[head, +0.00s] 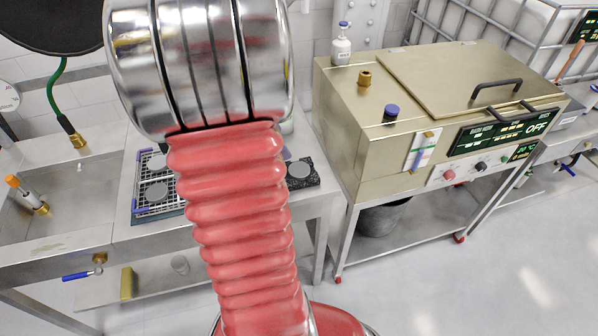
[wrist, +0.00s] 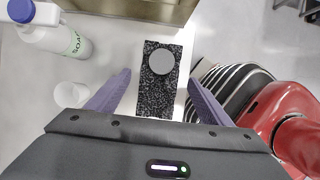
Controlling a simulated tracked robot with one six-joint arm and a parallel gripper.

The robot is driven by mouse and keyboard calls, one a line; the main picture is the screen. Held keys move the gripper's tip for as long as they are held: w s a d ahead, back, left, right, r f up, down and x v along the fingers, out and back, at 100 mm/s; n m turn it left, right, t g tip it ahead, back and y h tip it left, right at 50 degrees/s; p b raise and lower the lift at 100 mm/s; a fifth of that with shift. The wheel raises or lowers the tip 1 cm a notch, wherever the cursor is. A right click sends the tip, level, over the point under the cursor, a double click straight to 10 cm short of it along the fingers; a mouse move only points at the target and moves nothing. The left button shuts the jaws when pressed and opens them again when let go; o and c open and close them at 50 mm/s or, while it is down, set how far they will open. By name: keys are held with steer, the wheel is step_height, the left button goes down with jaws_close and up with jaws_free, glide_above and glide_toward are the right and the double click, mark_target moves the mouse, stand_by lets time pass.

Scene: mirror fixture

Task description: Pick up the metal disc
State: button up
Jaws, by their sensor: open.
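A grey round metal disc (wrist: 161,62) lies flat on a black speckled block (wrist: 153,102) in the wrist view. The same disc (head: 299,169) and block (head: 316,181) show in the head view, at the right end of the left bench. My gripper (wrist: 159,77) is open and empty, with its two purple fingers spread on either side of the block. The disc sits between and slightly beyond the fingertips in the picture; I cannot tell the height gap. In the head view my red arm hides most of the gripper.
A rack (head: 137,208) with grey discs stands left of my arm. A soap bottle (wrist: 55,35) and a white cup (wrist: 70,94) stand left of the block. A metal bath cabinet (head: 400,110) is to the right. A sink (head: 50,215) lies far left.

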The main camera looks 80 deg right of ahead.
glide_toward(300, 169)
steer(key=x, duration=0.2)
steer(key=shift+d+f, duration=0.15)
steer(key=shift+f, duration=0.1)
steer(key=shift+x, duration=2.65)
steer(key=c, duration=1.2)
